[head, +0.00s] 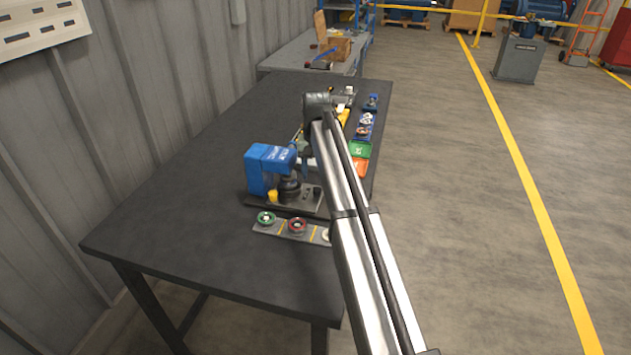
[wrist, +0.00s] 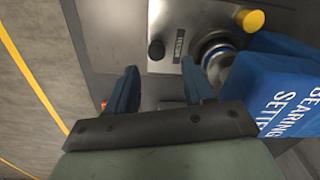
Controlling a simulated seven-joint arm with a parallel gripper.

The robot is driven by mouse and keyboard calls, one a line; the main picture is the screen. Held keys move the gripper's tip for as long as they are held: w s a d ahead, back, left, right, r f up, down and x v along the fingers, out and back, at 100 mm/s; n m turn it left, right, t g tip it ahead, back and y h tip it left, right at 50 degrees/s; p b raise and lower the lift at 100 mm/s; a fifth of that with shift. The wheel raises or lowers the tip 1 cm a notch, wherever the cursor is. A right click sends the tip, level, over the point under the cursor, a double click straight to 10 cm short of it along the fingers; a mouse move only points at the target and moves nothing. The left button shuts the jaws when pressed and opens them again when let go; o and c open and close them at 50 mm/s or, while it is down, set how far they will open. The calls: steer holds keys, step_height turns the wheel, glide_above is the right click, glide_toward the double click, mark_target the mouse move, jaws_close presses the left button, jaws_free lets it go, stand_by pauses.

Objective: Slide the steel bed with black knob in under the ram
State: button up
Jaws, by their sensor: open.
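The blue press (head: 262,165) stands on the dark table, and its blue body (wrist: 285,90) fills the right of the wrist view. The steel bed (wrist: 185,20) is a flat plate at the press's foot. Its black knob (wrist: 156,50) stands near one edge, beside a small label; the knob also shows in the head view (head: 317,191). A round silver and blue part (wrist: 216,58) sits by the press; the ram above it is not clear. My gripper (wrist: 159,68) is open and empty, with the black knob between and slightly beyond its two blue fingertips.
A yellow knob (wrist: 253,20) is at the bed's far side. A grey strip (head: 262,230) with green and red ringed rotors lies in front of the press. Green (head: 360,149) and orange trays and small parts line the table's right edge. The table's left is clear.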

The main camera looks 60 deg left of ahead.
step_height(320, 180, up, 9)
stand_by(0.3)
steer(key=shift+f, duration=0.15)
stand_by(0.4)
